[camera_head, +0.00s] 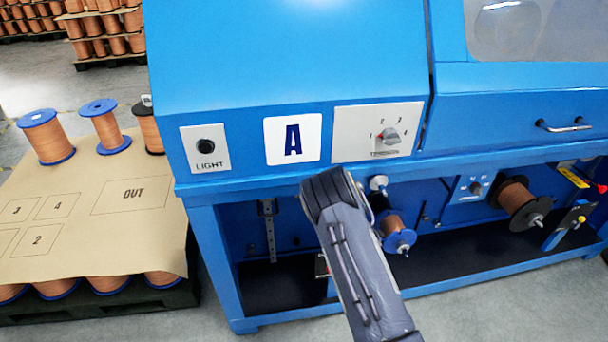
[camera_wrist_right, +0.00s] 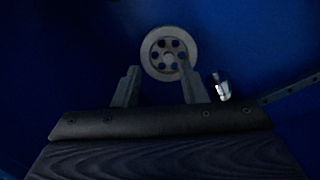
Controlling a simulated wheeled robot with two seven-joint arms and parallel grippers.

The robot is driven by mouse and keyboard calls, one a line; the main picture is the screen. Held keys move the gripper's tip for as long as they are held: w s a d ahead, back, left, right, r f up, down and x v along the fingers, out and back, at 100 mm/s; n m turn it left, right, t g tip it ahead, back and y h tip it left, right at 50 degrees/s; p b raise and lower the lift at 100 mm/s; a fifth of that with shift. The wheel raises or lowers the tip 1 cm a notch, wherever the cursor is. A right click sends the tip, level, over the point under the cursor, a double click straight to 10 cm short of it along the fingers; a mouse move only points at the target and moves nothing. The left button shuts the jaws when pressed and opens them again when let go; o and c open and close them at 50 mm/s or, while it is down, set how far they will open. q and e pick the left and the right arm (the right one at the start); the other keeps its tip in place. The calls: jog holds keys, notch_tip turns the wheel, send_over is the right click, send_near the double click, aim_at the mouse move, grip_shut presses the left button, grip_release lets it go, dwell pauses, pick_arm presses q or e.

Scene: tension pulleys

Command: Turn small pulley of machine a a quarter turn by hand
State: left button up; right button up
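Machine A is the blue cabinet with the white "A" label (camera_head: 292,139) in the head view. In the right wrist view, a small grey pulley (camera_wrist_right: 148,50) with a ring of several holes faces me against the dark blue interior. My right gripper (camera_wrist_right: 159,66) is open, its two fingers apart and pointing toward the pulley. The pulley shows between and just beyond the fingertips. I cannot tell whether they touch. My right arm (camera_head: 355,262) reaches into the machine's open lower bay in the head view, where its gripper is hidden. My left gripper is not in view.
A shiny metal peg (camera_wrist_right: 219,86) sits close right of the right finger. A copper spool (camera_head: 394,232) and a dark-flanged spool (camera_head: 519,202) hang in the bay. A tension dial (camera_head: 389,136) is above. A pallet with a cardboard sheet (camera_head: 103,236) stands left.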

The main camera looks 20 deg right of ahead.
jog(key=w+n+y, duration=0.1)
jog(key=w, duration=0.7)
jog(key=shift+w+f+t, duration=0.25)
jog(key=shift+w+t, duration=0.15)
jog(key=shift+a, duration=0.1)
grip_shut()
